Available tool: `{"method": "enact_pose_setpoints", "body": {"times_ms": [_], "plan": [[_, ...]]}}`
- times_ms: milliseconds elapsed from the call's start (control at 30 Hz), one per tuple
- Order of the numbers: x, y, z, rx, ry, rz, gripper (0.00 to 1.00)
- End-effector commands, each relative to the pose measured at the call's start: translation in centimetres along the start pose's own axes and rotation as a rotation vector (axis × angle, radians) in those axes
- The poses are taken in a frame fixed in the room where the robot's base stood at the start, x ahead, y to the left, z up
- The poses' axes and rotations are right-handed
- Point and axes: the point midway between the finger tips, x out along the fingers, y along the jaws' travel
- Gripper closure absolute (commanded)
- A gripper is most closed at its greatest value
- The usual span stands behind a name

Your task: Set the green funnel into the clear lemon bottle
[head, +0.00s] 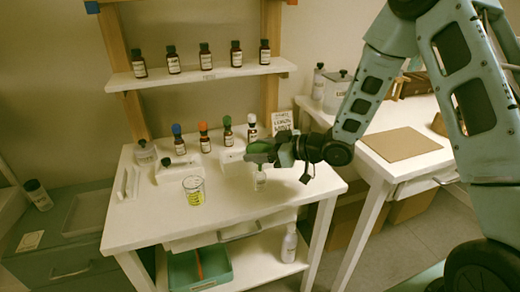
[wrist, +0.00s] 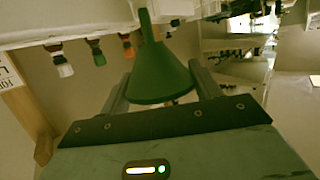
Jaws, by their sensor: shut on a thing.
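The green funnel (wrist: 160,72) is held between the two fingers of my gripper (wrist: 160,88), its wide cone towards the gripper and its narrow spout pointing away. In the head view the gripper (head: 262,153) is over the white table, with a bit of green funnel (head: 259,157) showing at its fingers.
Dark bottles with blue, orange (head: 204,137), green and white caps stand behind, near white blocks. More dark bottles line the shelf (head: 200,76) above. The table's front left is clear.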

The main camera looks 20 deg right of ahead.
Motion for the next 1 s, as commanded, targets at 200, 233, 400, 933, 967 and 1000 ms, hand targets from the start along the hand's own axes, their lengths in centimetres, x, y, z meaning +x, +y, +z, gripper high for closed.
{"method": "enact_pose_setpoints", "body": {"times_ms": [200,233,400,933,967,1000], "plan": [[0.2,0.0,0.6,0.0,0.0,0.0,0.58],[0.2,0.0,0.7,0.0,0.0,0.0,0.58],[0.3,0.0,1.1,0.0,0.0,0.0,0.58],[0.6,0.0,2.0,0.0,0.0,0.0,0.2],[0.6,0.0,2.0,0.0,0.0,0.0,0.12],[0.6,0.0,2.0,0.0,0.0,0.0,0.11]]}}
